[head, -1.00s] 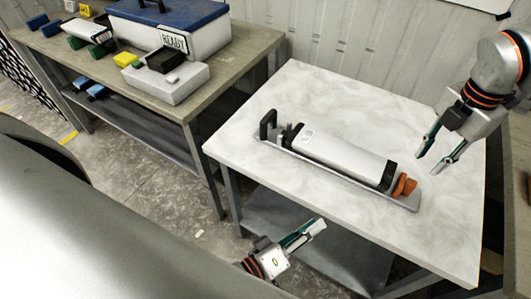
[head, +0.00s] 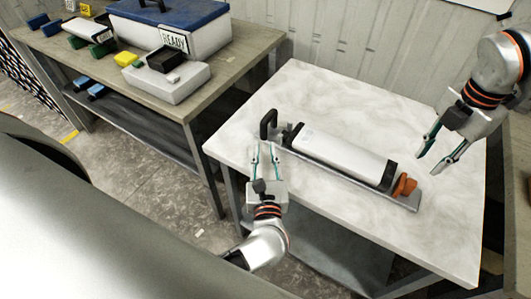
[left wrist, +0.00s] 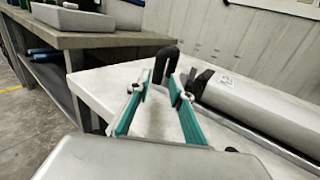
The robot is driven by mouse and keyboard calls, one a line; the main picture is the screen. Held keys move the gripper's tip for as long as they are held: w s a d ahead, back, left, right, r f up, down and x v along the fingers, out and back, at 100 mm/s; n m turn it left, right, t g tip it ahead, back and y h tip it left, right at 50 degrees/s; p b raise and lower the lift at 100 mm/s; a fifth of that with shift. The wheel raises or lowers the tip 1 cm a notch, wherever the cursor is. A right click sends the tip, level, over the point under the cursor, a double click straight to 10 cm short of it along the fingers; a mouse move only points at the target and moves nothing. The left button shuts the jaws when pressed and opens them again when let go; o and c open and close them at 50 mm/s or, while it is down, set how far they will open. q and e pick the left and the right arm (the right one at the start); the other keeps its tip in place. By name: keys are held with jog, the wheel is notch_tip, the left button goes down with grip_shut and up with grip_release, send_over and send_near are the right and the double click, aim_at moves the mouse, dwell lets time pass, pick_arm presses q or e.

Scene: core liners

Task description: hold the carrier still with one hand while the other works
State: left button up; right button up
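The carrier (head: 343,153) is a long light-grey cylinder on a flat metal base, lying on the white marbled table (head: 330,90). It has a black upright handle (head: 268,124) at its left end and an orange knob (head: 404,186) at its right end. My left gripper (head: 265,150) is open at the table's near-left edge, its fingers pointing at the handle. In the left wrist view the black handle (left wrist: 165,62) shows beyond and between the open fingers, apart from them. My right gripper (head: 437,163) is open and empty above the table, right of the orange knob.
A workbench (head: 235,65) at the back left bears a blue-lidded box (head: 185,35) labelled READY, a grey block (head: 165,83) and several small coloured pieces. The white table is bare behind and in front of the carrier. A corrugated wall (head: 350,50) stands behind.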

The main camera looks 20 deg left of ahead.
aim_at(264, 131)
pick_arm(q)
jog(key=x, duration=0.7)
jog(key=shift+w, duration=0.25)
grip_shut()
dwell(0.6)
pick_arm(e)
grip_shut()
